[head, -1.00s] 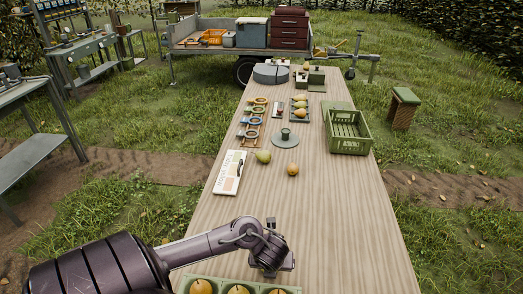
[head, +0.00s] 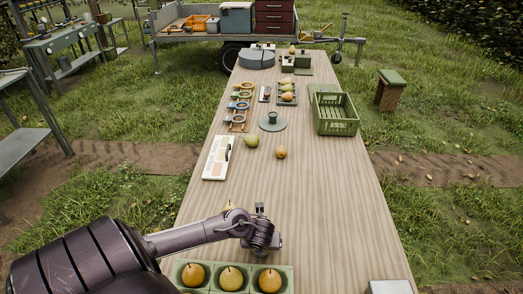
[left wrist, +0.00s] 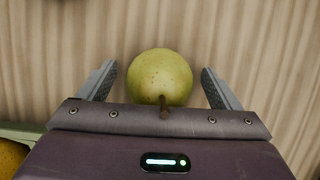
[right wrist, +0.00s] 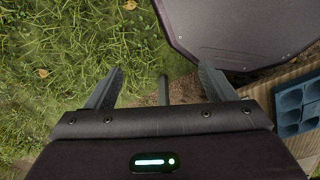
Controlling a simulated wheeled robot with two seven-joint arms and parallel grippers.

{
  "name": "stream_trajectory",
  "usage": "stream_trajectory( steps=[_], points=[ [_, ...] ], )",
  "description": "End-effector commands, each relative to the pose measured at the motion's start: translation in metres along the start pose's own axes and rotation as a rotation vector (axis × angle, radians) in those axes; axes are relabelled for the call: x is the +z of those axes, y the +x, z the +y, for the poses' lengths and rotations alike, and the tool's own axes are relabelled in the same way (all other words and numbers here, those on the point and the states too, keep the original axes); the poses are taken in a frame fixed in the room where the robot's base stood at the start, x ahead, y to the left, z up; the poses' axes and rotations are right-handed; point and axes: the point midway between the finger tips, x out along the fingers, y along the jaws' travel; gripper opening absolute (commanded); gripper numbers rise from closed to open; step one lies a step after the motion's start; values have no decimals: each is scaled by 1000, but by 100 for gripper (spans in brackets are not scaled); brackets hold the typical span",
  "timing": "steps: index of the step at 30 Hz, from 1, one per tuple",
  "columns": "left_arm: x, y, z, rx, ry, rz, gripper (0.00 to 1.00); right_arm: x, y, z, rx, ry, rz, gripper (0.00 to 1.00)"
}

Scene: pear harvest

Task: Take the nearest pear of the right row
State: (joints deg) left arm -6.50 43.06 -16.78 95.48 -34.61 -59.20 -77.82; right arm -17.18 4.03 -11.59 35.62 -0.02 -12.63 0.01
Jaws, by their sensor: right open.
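A yellow-green pear (left wrist: 160,76) stands out in the left wrist view, stem toward me, over the wood. My left gripper (left wrist: 160,85) is open with a finger on each side of it and a gap on both sides. In the head view my left gripper (head: 262,240) is low over the near table, and a pear top (head: 229,205) peeks out behind my arm. My right gripper (right wrist: 160,88) is open and empty above grass.
A green tray (head: 210,291) with orange-yellow pears is at the near table edge. A white board (head: 217,158), a round grey stand (head: 272,124) and a green crate (head: 336,115) stand farther back. A blue cupped tray (right wrist: 298,105) is in the right wrist view.

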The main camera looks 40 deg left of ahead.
Motion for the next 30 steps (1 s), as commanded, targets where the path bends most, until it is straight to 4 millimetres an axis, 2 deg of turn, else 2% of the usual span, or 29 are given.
stream_trajectory(
  steps=[2,12,23,26,30],
  points=[
    [0,0,0,0,0,0,76,0,0,0,0,-1,0,77],
    [0,0,0,0,-1,-1,32,1,0,6,7,-3,-1,77],
    [3,-6,0,-1,-2,0,32,2,-2,11,13,-1,-3,77],
    [7,-16,-1,-3,0,0,32,2,-4,11,13,-1,-3,77],
    [16,-38,-1,-2,-1,-1,32,2,-12,11,13,-1,-3,77]
  ],
)
